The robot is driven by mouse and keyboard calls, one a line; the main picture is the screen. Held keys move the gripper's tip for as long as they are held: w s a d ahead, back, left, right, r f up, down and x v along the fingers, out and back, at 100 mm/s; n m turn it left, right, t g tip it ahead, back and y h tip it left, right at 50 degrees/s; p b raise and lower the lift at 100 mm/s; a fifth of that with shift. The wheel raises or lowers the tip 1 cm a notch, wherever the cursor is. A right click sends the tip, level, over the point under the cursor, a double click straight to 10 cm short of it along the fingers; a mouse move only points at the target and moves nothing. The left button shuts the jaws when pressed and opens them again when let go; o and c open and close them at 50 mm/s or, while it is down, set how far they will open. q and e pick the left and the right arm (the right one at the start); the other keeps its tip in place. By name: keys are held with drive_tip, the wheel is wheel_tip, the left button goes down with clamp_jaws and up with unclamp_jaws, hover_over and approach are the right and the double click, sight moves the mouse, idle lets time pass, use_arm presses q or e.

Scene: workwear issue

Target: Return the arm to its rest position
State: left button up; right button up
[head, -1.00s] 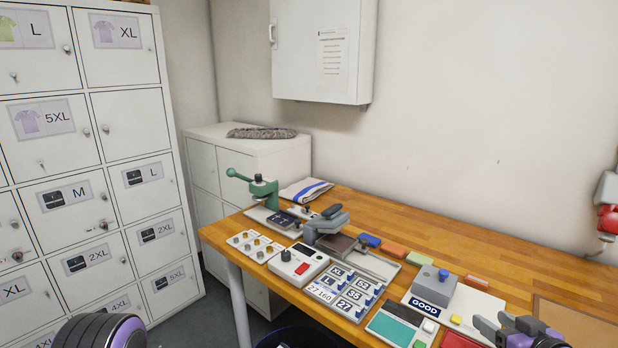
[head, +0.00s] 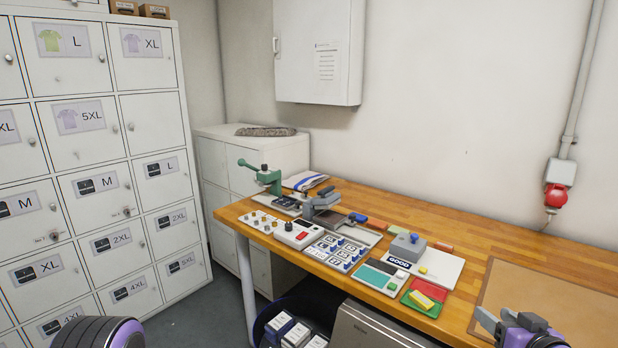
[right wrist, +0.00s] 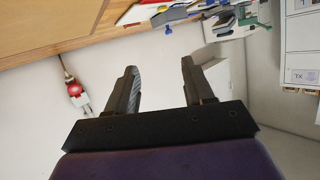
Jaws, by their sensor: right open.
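My right gripper (head: 508,326) is at the lower right of the head view, by the front right part of the wooden table (head: 470,240). In the right wrist view its two fingers (right wrist: 158,88) stand apart with nothing between them. In the head view, part of my left arm (head: 98,333) shows at the bottom left, but its gripper is out of the picture.
A brown mat (head: 550,300) lies bare at right. Lockers (head: 85,150) stand left. A dark bin (head: 262,325) is below.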

drive_tip(key=s+a+f+m+g+h+b, duration=0.1)
drive_tip(key=s+f+m+g, duration=0.15)
drive_tip(key=f, duration=0.45)
drive_tip(key=s+a+f+m+g+h, duration=0.1)
drive_tip(key=s+a+f+m+h, duration=0.15)
drive_tip(key=f, duration=0.45)
drive_tip(key=s+a+f+m+g+b, duration=0.1)
drive_tip(key=s+f+g, duration=0.15)
drive_tip(key=f, duration=0.45)
drive_tip(key=s+a+f+g, duration=0.2)
drive_tip(key=s+f, duration=0.5)
drive_tip(key=s, duration=0.3)
drive_tip(key=s+a+f+g+b, duration=0.1)
drive_tip(key=s+a+f+g, duration=0.1)
drive_tip(key=s+f, duration=0.5)
drive_tip(key=s+g, duration=0.1)
drive_tip(key=s, duration=0.3)
drive_tip(key=shift+a+f, duration=0.15)
drive_tip(key=shift+f, duration=0.2)
